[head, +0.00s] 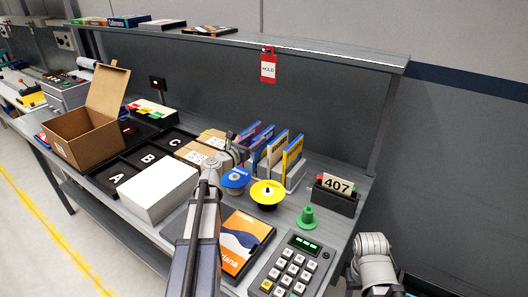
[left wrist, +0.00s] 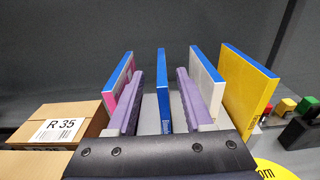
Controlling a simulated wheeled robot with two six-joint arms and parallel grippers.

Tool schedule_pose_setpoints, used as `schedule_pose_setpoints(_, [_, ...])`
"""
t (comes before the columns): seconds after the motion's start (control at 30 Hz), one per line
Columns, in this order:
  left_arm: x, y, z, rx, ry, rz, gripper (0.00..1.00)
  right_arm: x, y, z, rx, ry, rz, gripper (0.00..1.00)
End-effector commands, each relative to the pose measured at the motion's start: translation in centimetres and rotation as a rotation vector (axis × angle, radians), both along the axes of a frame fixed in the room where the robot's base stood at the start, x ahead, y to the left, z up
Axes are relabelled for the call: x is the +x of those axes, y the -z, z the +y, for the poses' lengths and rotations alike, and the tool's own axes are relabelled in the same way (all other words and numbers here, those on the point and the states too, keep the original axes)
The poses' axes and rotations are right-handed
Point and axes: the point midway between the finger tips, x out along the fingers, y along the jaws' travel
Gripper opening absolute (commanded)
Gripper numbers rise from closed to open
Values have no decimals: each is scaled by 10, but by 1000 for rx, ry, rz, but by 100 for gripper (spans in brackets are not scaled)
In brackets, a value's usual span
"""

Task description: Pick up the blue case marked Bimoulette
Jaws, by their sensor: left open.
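A thin blue case (left wrist: 163,85) stands upright on its edge in a rack, its narrow side facing my left wrist camera. Small lettering low on it is too small to read. My left gripper (left wrist: 158,75) is open, its two purple fingers on either side of this case with gaps showing. In the head view the left gripper (head: 257,131) is at the rack and partly covers the cases. A pink-sided case (left wrist: 117,82) stands to the left, partly behind the left finger. A white-sided case (left wrist: 207,82) and a yellow case (left wrist: 246,90) stand to the right. My right gripper is out of view.
A cardboard box marked R 35 (left wrist: 62,125) is close left of the rack. In front are a yellow disc (head: 267,193) and a blue disc (head: 236,178). A 407 holder (head: 335,196) and green cone (head: 307,217) are to the right. A shelf (head: 300,48) runs above.

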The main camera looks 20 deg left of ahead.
Motion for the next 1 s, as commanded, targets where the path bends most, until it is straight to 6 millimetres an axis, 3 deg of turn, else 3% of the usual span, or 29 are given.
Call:
schedule_pose_setpoints(0.33, [19, 2, -3, 0, 0, 0, 51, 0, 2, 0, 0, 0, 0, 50])
schedule_pose_setpoints(0.6, [57, 5, -9, 0, 1, 0, 51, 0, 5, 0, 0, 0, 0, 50])
schedule_pose_setpoints(0.87, [60, 5, -11, 0, 0, 0, 51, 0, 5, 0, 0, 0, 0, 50])
schedule_pose_setpoints(1.0, [60, 5, -11, 0, 0, 0, 37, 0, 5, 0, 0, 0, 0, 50])
